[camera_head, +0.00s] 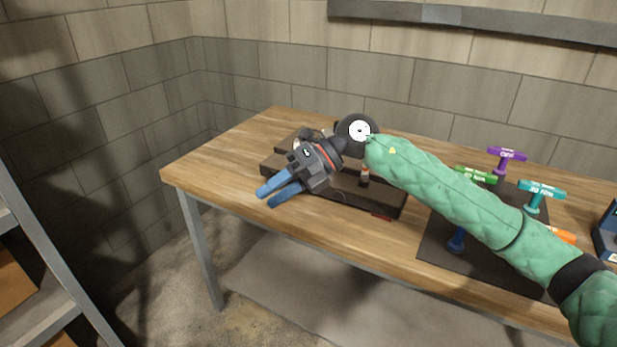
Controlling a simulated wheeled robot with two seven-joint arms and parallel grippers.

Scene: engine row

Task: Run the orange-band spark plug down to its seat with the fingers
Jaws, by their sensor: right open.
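My right gripper (266,198) has two blue fingers, apart and empty. It is to the left of the plug, over the block's left front end, pointing left and down. My right gripper and wrist hide the block's left part. My left gripper is not in view.
A dark mat (440,236) to the right holds several T-handle tools: purple (507,154), green (476,175) and teal (541,190). A blue box (607,235) stands at the right edge. The table's left end (215,165) is clear. A brick wall is behind.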

